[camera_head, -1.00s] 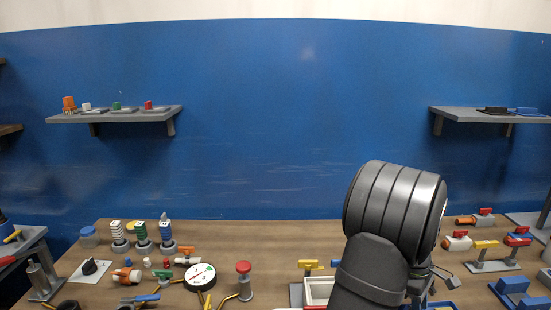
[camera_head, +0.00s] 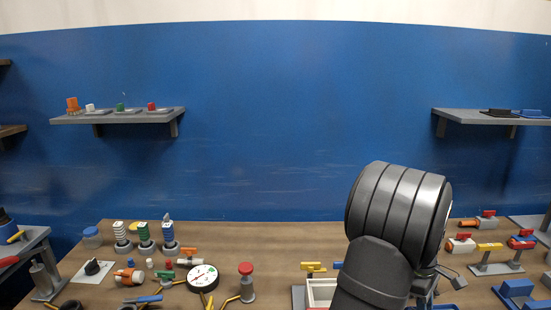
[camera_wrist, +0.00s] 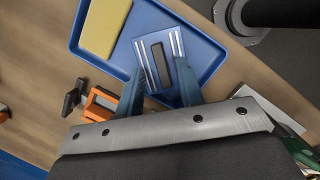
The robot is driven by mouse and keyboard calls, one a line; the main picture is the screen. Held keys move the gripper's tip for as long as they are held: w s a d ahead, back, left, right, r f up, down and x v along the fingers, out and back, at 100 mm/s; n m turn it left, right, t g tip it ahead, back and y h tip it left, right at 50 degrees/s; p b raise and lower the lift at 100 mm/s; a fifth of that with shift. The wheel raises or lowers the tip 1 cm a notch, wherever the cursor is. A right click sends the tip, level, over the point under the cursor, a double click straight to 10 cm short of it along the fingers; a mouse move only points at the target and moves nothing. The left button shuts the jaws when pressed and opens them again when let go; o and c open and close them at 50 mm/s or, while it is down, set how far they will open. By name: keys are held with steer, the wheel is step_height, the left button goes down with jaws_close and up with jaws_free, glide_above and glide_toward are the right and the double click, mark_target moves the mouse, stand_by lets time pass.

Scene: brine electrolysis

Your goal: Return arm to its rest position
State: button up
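My arm rises as a large dark grey link at the right of the centre in the head view, over the wooden bench (camera_head: 290,237). My gripper (camera_wrist: 160,88) shows in the wrist view with its two blue fingers apart and nothing held between them. Beyond the fingertips is a blue tray (camera_wrist: 212,58). A blue plate with silver strips and a dark slot (camera_wrist: 160,62) lies in the tray, beside a yellow block (camera_wrist: 105,25). The fingertips overlap the plate's edges in this view; I cannot tell their height above it. The fingers are hidden or unclear in the head view.
A round gauge (camera_head: 202,278), a red-topped post (camera_head: 246,280) and several striped insulators (camera_head: 143,237) stand at left. Valves with red and yellow handles (camera_head: 490,247) stand at right. An orange part (camera_wrist: 101,104) lies near the tray. Shelves (camera_head: 118,117) hang on the blue wall.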

steer(key=shift+f, duration=0.9)
steer(key=shift+w, duration=0.1)
steer(key=v, duration=1.2)
steer(key=x, duration=1.2)
steer(key=shift+f, duration=0.35)
step_height(320, 180, up, 5)
steer(key=shift+f, duration=0.15)
steer(key=s+d+r, duration=0.3)
steer(key=s+r, duration=0.4)
steer(key=s, duration=0.5)
steer(key=w+a+r+n+t, duration=0.15)
steer(key=w+a+n, duration=0.45)
steer(key=w+a, duration=0.75)
steer(key=w+a+f+n, duration=0.1)
steer(key=w+a+f, duration=0.1)
steer(key=a, duration=0.4)
steer(key=w+a+f+n+h, duration=0.1)
steer(key=w+a+f+n, duration=0.1)
steer(key=a, duration=0.5)
steer(key=shift+w+a+f+t, duration=0.15)
steer(key=shift+w+a+t, duration=0.1)
steer(key=shift+t, duration=0.1)
